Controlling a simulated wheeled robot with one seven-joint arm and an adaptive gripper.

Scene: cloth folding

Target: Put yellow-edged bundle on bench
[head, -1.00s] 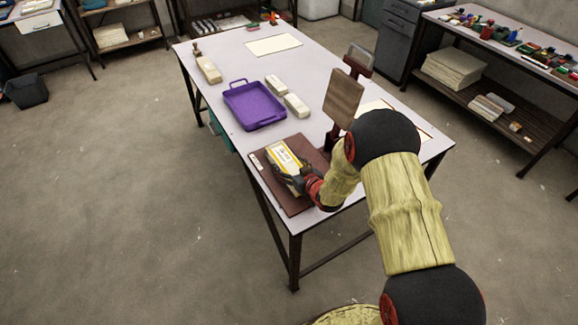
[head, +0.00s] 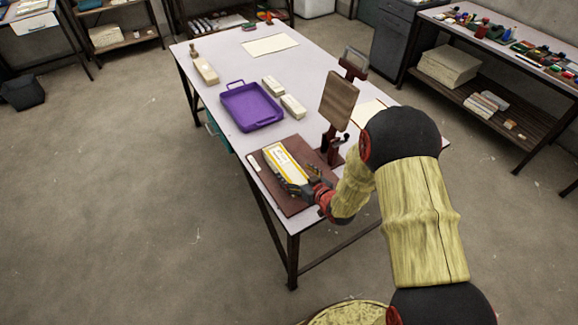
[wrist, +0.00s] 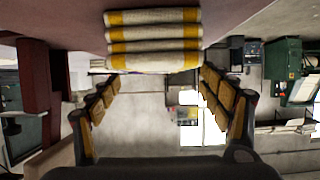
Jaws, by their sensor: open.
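The yellow-edged bundle (head: 286,163) is a pale folded block with yellow bands and small markings. It lies on a brown board (head: 292,208) at the near end of the bench (head: 222,62). In the wrist view the bundle (wrist: 155,35) shows end-on as several stacked cream layers with yellow stripes, at the top of the picture. My gripper (head: 303,184) is at the bundle's near right end. In the wrist view my gripper (wrist: 158,84) is open, its fingers spread wide with nothing between them, and the bundle is just beyond the fingertips.
A wooden paddle on a dark red stand (head: 340,98) rises close to the right of the bundle. A purple tray (head: 252,106) and two pale blocks (head: 292,106) lie farther back. A small white strip (head: 254,163) lies at the board's left edge.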

